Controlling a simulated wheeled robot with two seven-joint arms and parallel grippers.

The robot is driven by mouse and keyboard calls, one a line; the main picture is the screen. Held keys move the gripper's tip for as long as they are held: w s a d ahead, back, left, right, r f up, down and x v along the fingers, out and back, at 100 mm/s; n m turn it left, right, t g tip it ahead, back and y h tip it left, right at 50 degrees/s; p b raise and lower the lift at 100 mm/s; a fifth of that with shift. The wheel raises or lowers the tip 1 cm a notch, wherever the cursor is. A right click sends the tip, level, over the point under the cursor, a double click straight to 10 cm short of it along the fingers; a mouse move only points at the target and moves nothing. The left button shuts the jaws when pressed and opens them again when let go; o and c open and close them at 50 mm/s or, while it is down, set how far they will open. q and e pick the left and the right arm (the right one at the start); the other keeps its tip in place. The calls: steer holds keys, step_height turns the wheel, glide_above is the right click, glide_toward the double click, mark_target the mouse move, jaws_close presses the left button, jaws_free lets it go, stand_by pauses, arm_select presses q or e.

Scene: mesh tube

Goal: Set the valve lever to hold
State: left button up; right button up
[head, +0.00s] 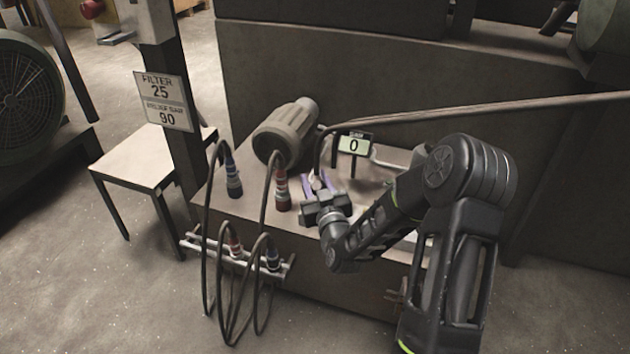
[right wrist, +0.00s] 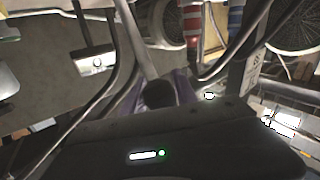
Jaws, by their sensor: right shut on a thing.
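My right gripper (head: 318,182) reaches in from the right over the grey bench, its purple fingers pointing away from me. It is shut on a valve lever. In the right wrist view, the lever's dark rounded end (right wrist: 160,95) sits between the fingers, with a pale bar running up from it. In the head view, the lever (head: 317,181) is mostly hidden by the gripper. A small gauge display (head: 354,144) on posts behind it reads 0. Any marking for the hold position is not visible. My left gripper is out of view.
A beige motor-like cylinder (head: 285,131) lies at the back of the bench (head: 255,215). Blue (head: 233,178) and red (head: 282,188) hose connectors stand left of the gripper, with cables looping over the front rack. A sign (head: 163,101) reads "FILTER 25" and "90".

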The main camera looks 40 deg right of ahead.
jaws_close()
stand_by(0.8)
